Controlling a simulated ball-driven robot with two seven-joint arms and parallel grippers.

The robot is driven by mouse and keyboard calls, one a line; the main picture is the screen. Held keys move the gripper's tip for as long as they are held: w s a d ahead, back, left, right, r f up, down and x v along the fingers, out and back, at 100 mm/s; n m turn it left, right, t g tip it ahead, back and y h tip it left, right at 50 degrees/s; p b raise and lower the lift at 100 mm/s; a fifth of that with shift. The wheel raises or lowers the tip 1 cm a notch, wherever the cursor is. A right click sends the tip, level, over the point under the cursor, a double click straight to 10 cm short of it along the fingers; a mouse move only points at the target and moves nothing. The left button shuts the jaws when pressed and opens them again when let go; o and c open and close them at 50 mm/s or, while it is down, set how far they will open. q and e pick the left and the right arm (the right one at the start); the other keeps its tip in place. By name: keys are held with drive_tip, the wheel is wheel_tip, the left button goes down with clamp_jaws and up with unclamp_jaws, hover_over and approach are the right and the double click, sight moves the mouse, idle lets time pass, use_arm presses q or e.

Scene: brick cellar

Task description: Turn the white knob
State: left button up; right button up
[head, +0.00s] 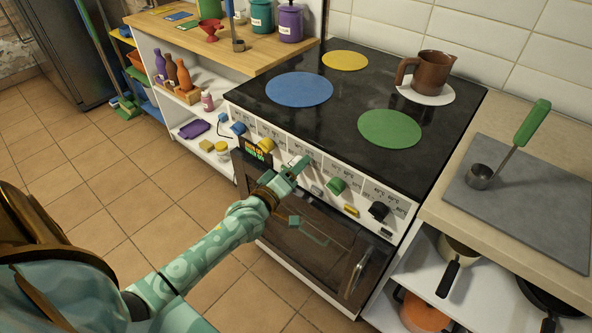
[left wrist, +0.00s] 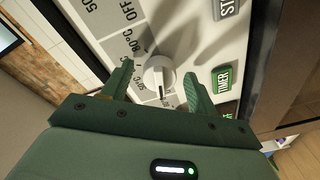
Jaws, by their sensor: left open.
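The white knob (left wrist: 160,75) is on the stove's front panel and shows in the left wrist view, with a dark pointer line on its face. My left gripper (left wrist: 158,78) is open, with one green finger on each side of the knob and a visible gap to each. I cannot tell how deep the fingers reach beside it. In the head view my left gripper (head: 298,166) is at the middle of the panel and hides the white knob. The stove (head: 350,97) has a black top. My right gripper is not in view.
Blue (head: 238,128), yellow (head: 265,146), green (head: 337,187) and black (head: 378,211) knobs share the panel. A green TIMER button (left wrist: 223,77) is close to the right finger. The oven door handle (head: 358,272) juts out below. A brown pot (head: 431,74) stands on the stove.

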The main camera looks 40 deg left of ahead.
use_arm(q)
drive_tip(key=c, duration=1)
